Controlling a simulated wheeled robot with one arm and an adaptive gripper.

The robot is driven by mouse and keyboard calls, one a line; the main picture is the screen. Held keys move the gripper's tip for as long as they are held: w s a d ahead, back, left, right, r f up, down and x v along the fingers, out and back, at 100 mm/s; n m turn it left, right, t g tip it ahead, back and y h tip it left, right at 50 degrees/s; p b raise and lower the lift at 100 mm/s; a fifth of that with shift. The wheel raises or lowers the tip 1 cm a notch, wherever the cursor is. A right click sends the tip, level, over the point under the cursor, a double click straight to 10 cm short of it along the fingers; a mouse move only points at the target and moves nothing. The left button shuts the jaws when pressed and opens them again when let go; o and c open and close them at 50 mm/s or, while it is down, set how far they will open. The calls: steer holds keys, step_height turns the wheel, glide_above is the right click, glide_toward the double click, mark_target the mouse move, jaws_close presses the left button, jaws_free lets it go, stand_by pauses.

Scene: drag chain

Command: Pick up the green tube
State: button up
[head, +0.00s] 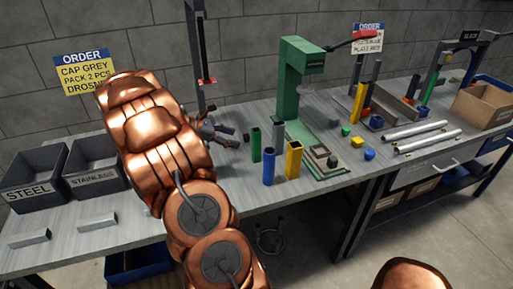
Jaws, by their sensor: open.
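The green tube (256,146) stands upright on the workbench in the head view, at the left of a small group of square tubes. A blue tube (268,168) stands in front of it, a grey tube (279,136) stands behind to the right, and a yellow tube (294,161) stands to the right. My gripper (238,136) is just left of the green tube, partly hidden behind my copper arm. It is open and seems empty, with a gap between it and the tube.
A green press (291,85) stands behind the tubes. Dark bins marked STEEL (35,183) and STAINLESS (98,180) sit at the left. Small green and blue caps and silver bars (415,129) lie to the right. A cardboard box (484,104) is at the far right.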

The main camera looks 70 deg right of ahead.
mark_target(252, 137)
steer(key=shift+n+g, duration=0.3)
steer(key=shift+n, duration=0.1)
steer(key=d, duration=0.1)
steer(key=d+f, duration=0.1)
steer(key=d, duration=0.2)
steer(key=shift+s+f, duration=0.3)
steer(key=shift+s, duration=0.1)
steer(key=shift+p+x, duration=0.9)
steer(key=shift+x, duration=2.7)
steer(key=shift+w+d+r, duration=0.1)
steer(key=shift+d+r, duration=0.05)
steer(key=shift+c, duration=0.4)
jaws_close()
